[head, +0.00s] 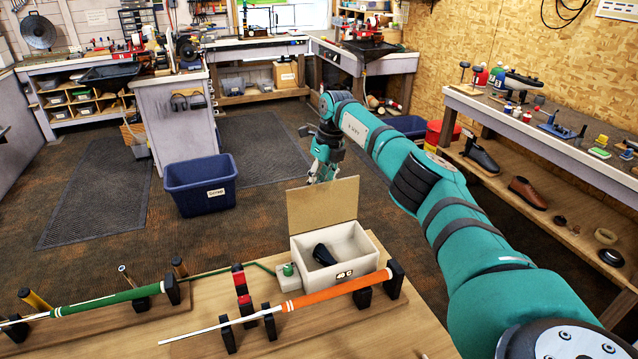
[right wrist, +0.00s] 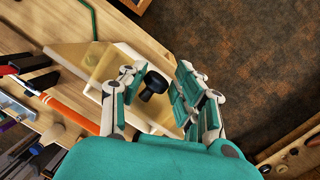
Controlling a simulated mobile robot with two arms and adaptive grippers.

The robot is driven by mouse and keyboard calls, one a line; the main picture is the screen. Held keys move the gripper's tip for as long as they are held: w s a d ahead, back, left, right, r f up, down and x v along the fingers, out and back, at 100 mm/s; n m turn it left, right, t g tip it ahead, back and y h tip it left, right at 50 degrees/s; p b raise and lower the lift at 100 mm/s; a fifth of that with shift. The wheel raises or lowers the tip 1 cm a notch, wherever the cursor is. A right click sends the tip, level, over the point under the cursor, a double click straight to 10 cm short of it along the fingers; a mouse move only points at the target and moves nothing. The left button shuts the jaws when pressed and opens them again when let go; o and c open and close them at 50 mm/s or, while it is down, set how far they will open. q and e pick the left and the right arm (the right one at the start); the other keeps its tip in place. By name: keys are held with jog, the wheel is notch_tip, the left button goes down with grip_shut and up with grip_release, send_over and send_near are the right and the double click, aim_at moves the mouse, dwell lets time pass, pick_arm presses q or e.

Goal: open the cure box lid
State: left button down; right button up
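The cure box (head: 360,276) is a cream box marked "60 C" at the far edge of the wooden table. Its tan lid (head: 322,206) stands upright at the box's far side, and the box is open. A black object (head: 324,254) lies inside; it also shows in the right wrist view (right wrist: 152,86). My right gripper (head: 322,172) is just beyond and above the lid's top edge. In the right wrist view its fingers (right wrist: 154,97) are spread apart with nothing held between them. My left gripper is not in view.
A green-gripped club (head: 105,300) and an orange-gripped club (head: 335,291) rest on black stands on the table (head: 300,335), the orange one close in front of the box. A blue bin (head: 200,187) stands on the floor. A bench with shoes (head: 528,192) runs along the right.

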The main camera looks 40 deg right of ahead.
jog(key=o, duration=0.3)
jog(key=shift+d+f, duration=0.2)
jog(key=shift+o, duration=0.2)
jog(key=shift+a+r, duration=0.1)
jog(key=shift+a, duration=0.05)
jog(key=shift+s+r, duration=0.1)
jog(key=shift+r, duration=0.25)
notch_tip(320, 180, up, 11)
jog(key=s+d, duration=0.1)
jog(key=shift+s+d, duration=0.3)
jog(key=shift+f, duration=0.1)
